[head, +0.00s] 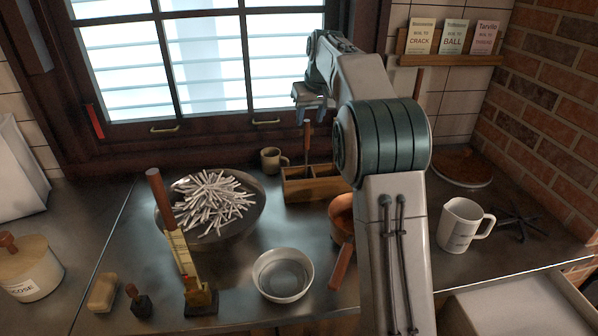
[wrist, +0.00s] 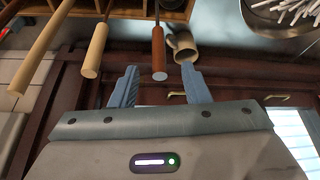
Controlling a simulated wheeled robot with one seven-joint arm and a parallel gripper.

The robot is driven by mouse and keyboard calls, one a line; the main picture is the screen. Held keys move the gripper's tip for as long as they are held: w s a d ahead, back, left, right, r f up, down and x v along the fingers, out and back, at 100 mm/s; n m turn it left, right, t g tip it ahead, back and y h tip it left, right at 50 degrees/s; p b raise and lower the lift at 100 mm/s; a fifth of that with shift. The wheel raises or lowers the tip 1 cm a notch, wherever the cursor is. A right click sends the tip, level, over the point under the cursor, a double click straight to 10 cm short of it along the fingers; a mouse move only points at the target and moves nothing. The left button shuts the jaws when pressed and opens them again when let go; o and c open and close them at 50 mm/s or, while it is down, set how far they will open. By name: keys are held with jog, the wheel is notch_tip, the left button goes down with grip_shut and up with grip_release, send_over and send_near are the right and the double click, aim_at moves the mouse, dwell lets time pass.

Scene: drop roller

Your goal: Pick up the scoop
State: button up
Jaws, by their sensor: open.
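My gripper (head: 314,112) is open and empty, above the wooden caddy (head: 300,190) at the back of the counter. A reddish-brown handle (head: 307,136) stands upright from the caddy just below the fingers. In the wrist view, my gripper (wrist: 160,82) has this handle (wrist: 158,48) between its two blue fingers, with its round end facing the camera. I cannot tell whether the end is level with the fingertips. No scoop head is visible; what the handle belongs to is hidden in the caddy. Two paler wooden handles (wrist: 95,50) (wrist: 42,50) also show in the wrist view.
A mug (head: 271,160) stands left of the caddy. A wide pan of white sticks (head: 245,225) is further left. A copper pan (head: 342,208) sits partly behind my arm. A white bowl (head: 283,275) stands in front, and the window (head: 200,60) is behind.

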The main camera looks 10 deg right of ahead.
aim_at(308, 129)
jog(key=x, duration=0.7)
jog(key=shift+f+p, duration=0.3)
jog(key=shift+p, duration=0.05)
grip_shut()
